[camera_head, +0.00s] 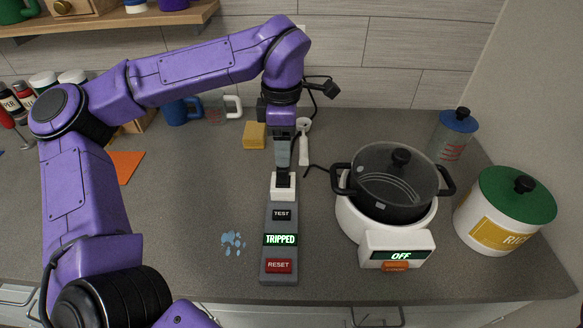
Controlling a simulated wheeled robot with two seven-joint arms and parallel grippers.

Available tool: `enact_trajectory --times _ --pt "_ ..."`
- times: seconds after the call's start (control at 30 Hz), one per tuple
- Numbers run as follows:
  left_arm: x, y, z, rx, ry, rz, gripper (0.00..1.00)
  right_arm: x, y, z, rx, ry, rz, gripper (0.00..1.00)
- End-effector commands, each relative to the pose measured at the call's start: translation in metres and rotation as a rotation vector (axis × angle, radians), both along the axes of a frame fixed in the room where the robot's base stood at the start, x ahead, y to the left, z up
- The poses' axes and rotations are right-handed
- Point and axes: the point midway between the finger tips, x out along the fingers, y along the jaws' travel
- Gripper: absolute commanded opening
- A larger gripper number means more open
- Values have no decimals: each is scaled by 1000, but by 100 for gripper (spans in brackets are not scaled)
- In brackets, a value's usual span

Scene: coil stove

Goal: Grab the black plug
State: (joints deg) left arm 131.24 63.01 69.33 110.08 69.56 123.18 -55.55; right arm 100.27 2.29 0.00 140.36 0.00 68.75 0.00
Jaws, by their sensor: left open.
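The black plug (284,181) sits at the white socket (284,192) on the top end of a grey outlet box. My left gripper (283,167) points down at the plug from above and is open. Its fingers overlap the plug's upper part in this view, so I cannot tell whether they touch it. The box has a black TEST button (282,215), a lit green TRIPPED display (281,240) and a red RESET button (279,265). My right gripper is not in view.
A white coil stove (349,219) reading OFF, with a black lidded pot (380,190), stands right of the box. Water drops (232,242) lie left of the box. A yellow sponge (254,135) and white-handled utensil (303,145) lie behind. A rice canister (491,226) is far right.

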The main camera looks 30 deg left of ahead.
Motion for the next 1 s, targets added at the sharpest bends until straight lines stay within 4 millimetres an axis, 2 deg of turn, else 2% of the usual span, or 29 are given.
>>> enact_trajectory --times 0.4,0.5,0.7,0.87,0.9,1.0 --pt "9 2 -66 0 10 -2 62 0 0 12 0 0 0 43" --pt "9 2 -74 -1 8 -2 62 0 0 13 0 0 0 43" --pt "9 2 -75 -1 5 -2 62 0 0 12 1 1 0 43" --pt "9 2 -75 -1 5 -3 10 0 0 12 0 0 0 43" --pt "9 2 -75 -1 5 -3 6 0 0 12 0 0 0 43" --pt "9 2 -75 0 6 -3 6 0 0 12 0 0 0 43"
